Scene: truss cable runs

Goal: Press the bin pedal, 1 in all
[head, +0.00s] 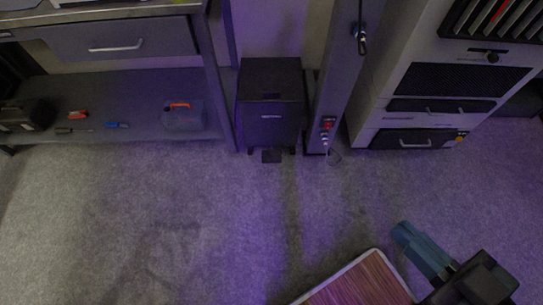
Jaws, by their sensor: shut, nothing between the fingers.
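A dark bin (270,108) stands upright on the carpet at the back, between a workbench leg and a grey post, with its lid down. Its small dark pedal (271,156) sticks out at the foot of its front, close to the floor. My gripper (403,235) is at the lower right, its blue-grey fingers shut and empty, pointing up and left. It is well apart from the bin and pedal, to their right and nearer to me.
A workbench (150,88) with tools on its lower shelf stands left of the bin. A post (338,80) with a hanging cable is close on the right, then a light cabinet (372,117). The carpet (210,215) before the bin is clear.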

